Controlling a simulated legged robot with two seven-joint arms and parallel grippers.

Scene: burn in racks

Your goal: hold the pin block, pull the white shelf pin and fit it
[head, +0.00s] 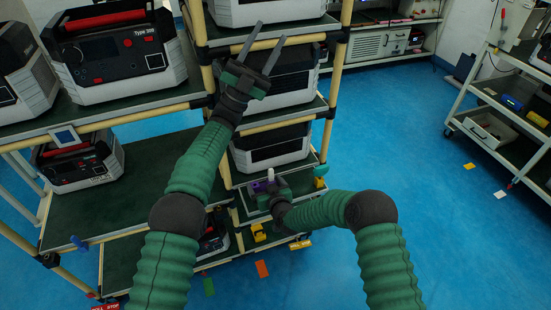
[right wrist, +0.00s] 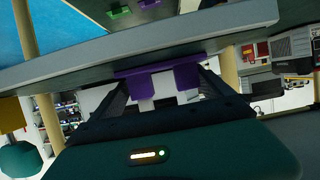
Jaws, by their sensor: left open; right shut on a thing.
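The purple pin block (head: 261,186) is low at the middle of the head view, by the lower shelf of the rack. It also shows between the fingers in the right wrist view (right wrist: 175,79). The white shelf pin (head: 270,173) stands up at the block. My right gripper (head: 269,190) is shut on the block; its fingertips are hard to see in the head view. My left gripper (head: 270,32) is open and empty, its two long fingers spread in front of a rack unit, well above the block and apart from it.
Racks with green shelves (head: 140,192) hold several grey-and-black units (head: 112,50) at left and centre. Small yellow pieces (head: 258,232) lie on the low shelf. A cart (head: 500,100) stands at right. The blue floor (head: 400,130) between is mostly clear.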

